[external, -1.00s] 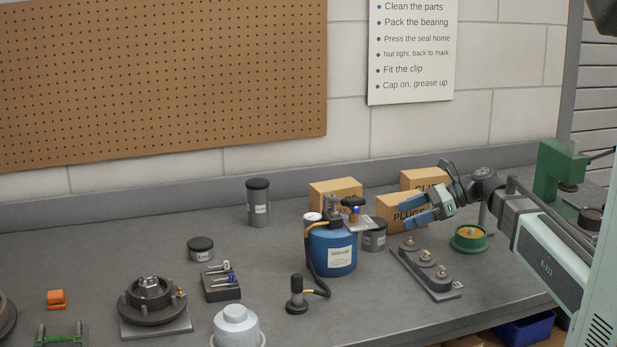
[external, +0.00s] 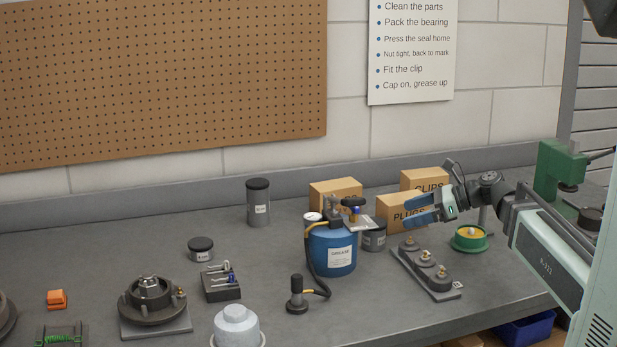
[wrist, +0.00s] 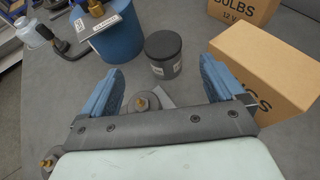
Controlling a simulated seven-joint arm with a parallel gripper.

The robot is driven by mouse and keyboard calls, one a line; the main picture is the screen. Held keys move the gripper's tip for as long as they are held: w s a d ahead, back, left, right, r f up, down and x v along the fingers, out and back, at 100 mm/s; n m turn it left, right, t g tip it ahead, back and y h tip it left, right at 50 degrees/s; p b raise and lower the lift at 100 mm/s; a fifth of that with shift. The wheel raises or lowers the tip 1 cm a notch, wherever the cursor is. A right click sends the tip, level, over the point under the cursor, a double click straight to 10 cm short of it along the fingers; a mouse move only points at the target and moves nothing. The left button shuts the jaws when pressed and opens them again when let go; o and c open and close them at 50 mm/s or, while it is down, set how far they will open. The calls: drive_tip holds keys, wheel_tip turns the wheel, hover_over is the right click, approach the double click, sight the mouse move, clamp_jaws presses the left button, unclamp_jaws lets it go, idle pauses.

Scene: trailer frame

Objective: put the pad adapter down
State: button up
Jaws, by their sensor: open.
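My gripper (external: 411,207) is open, with nothing between its blue fingers, above the back end of a dark rack (external: 402,262). In the wrist view my gripper (wrist: 160,72) has its fingers spread to either side. Dark round adapters with brass fittings sit on the rack: a back one (external: 409,245), a middle one (external: 425,260) and a front one (external: 441,272). Which is the pad adapter I cannot tell. In the wrist view the back adapter (wrist: 143,104) shows below and between the fingers, partly hidden by my gripper body, apart from both fingers.
A blue grease drum (external: 332,252) and a dark canister (external: 374,236) stand left of my gripper. A PLUGS box (external: 393,212) is close behind the fingers. A green-rimmed dish (external: 471,240) is right of the rack.

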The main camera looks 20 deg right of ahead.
sight(378, 222)
drive_tip(key=x, duration=1.2)
drive_tip(key=shift+w+a+f, duration=0.1)
drive_tip(key=shift+w+f, duration=0.1)
drive_tip(key=shift+w, duration=0.1)
drive_tip(key=shift+c, duration=0.4)
drive_tip(key=c, duration=1.6)
drive_tip(key=shift+r, duration=0.1)
drive_tip(key=shift+r, duration=4.95)
